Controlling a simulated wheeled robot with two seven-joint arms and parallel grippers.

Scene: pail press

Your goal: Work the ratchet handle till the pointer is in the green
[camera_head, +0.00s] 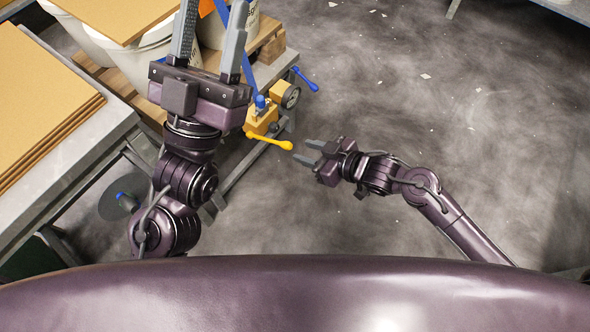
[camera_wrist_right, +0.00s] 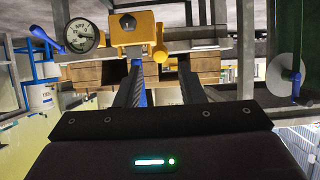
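The ratchet handle (camera_head: 270,139) is a yellow lever with a rounded end, sticking out from the yellow press body (camera_head: 262,118). Its end (camera_wrist_right: 160,55) shows between the finger lines in the right wrist view. My right gripper (camera_head: 305,151) is open and empty, its fingertips just short of the handle's end. The round gauge (camera_head: 291,97) sits beside the press body. In the right wrist view the gauge (camera_wrist_right: 82,36) has a pale dial, but the pointer's place against any green is too small to tell. My left gripper (camera_head: 212,18) is open, fingers pointing up the picture.
A blue-ended lever (camera_head: 305,80) sticks out beyond the gauge. White pails (camera_head: 150,58) stand on a wooden pallet at the upper left. A table with brown boards (camera_head: 38,90) fills the left. The grey floor (camera_head: 460,100) to the right is open.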

